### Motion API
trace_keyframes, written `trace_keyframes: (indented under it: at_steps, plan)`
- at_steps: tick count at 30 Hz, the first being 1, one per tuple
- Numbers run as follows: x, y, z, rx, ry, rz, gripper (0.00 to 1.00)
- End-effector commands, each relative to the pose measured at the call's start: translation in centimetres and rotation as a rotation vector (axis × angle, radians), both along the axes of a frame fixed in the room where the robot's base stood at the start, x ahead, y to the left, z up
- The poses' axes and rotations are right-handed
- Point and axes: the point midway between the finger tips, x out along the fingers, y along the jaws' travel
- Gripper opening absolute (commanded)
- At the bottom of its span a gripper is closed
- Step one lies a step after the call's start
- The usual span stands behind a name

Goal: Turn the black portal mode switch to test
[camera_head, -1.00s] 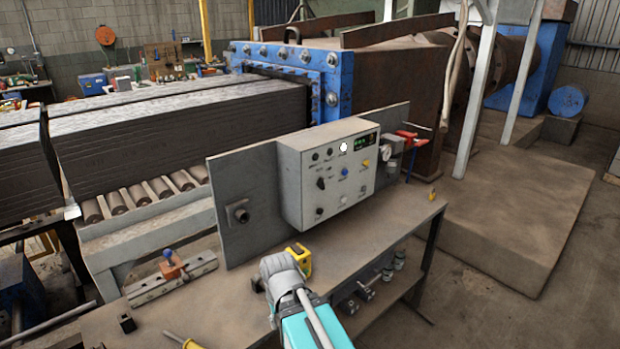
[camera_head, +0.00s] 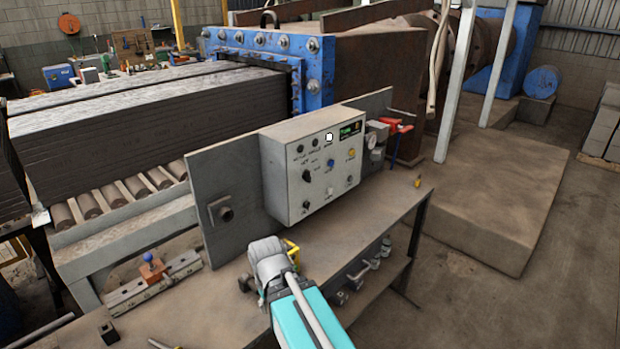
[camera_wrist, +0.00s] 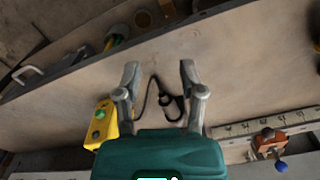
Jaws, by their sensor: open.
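A grey control box (camera_head: 290,200) stands on the bench, against an upright metal plate. Its front carries several small knobs and buttons, with labels too small to read. A larger black selector switch (camera_head: 306,176) sits at the left middle of the front. Another black knob (camera_head: 306,205) is below it. I cannot tell which black one is the portal mode switch, or its setting. My gripper (camera_wrist: 160,75) is open and empty, above the bench top. In the head view it is below and in front of the box, apart from it.
A yellow pendant (camera_wrist: 100,122) with a green button lies beside my gripper, with a black cable (camera_wrist: 150,98) between the fingers. A rail with a blue-knobbed clamp (camera_head: 152,268) lies at the bench's left. Red-handled valves (camera_head: 392,126) stand right of the box. Bench space before the box is mostly clear.

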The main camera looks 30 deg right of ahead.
Motion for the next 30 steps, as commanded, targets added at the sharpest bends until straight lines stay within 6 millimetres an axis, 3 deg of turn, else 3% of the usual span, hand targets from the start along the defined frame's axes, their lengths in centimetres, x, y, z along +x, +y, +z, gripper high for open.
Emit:
trace_keyframes:
  at_steps: [8, 17, 23, 30]
  plan:
    - [1.3, -0.9, 0.2, 0.108, -0.05, 0.051, 0.51]
    - [5.2, -2.9, 2.3, 0.362, -0.276, 0.195, 0.51]
    - [8.2, -5.9, 5.1, 0.487, -0.523, 0.274, 0.51]
    - [11.1, -11.5, 9.5, 0.534, -0.869, 0.327, 0.51]
